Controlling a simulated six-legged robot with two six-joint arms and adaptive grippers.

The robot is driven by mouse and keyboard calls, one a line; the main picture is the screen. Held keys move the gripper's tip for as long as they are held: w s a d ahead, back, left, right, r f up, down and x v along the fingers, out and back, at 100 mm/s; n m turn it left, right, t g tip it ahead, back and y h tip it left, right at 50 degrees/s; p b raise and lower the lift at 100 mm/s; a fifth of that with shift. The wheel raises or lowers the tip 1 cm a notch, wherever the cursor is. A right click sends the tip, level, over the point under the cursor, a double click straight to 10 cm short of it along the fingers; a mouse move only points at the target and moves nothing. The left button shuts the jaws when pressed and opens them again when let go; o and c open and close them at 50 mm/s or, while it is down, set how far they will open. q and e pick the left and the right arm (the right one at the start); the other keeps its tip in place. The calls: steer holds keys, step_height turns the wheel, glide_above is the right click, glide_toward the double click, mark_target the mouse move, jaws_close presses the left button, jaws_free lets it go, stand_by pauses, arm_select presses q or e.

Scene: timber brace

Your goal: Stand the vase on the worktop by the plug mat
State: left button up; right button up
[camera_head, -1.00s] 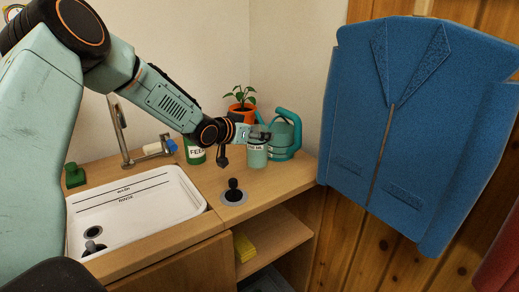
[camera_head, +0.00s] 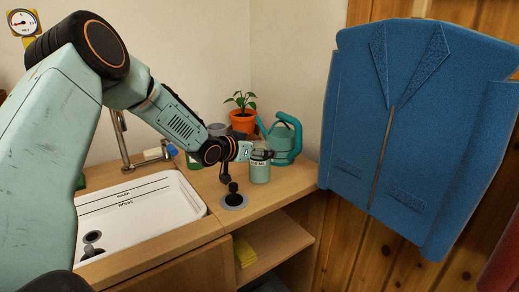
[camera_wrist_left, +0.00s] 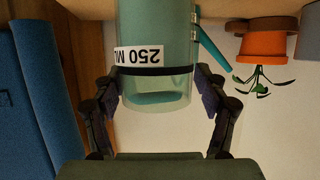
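The vase (camera_head: 260,174) is a teal, see-through cylinder with a white 250 ML label, on the right part of the worktop (camera_head: 289,189). The wrist view shows the vase (camera_wrist_left: 158,88) upside down in the picture, between both fingers. My left gripper (camera_head: 258,155) is shut on its upper part. The vase looks upright; I cannot tell if its base touches the worktop. The plug mat (camera_head: 242,204) is a grey disc with a black plug (camera_head: 233,188) on it, left and in front of the vase. My right gripper is not in view.
Behind the vase stand a teal watering can (camera_head: 285,141), an orange-potted plant (camera_head: 243,121) and a grey pot (camera_head: 217,129). A white sink (camera_head: 150,205) with a tap lies left. A blue jacket (camera_head: 415,120) hangs at right. Free worktop lies right of the mat.

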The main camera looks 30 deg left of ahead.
arm_select(q)
steer(key=shift+o, duration=0.3)
steer(key=shift+d+r, duration=0.1)
steer(key=shift+d, duration=0.05)
steer(key=shift+r, duration=0.2)
steer(key=shift+s+a+r, duration=0.15)
steer(key=shift+s+a, duration=0.05)
steer(key=shift+s, duration=0.1)
steer(key=p+v, duration=0.8)
steer(key=v, duration=0.3)
steer(key=shift+p, duration=0.3)
steer(key=shift+s, duration=0.2)
steer(key=shift+w, duration=0.1)
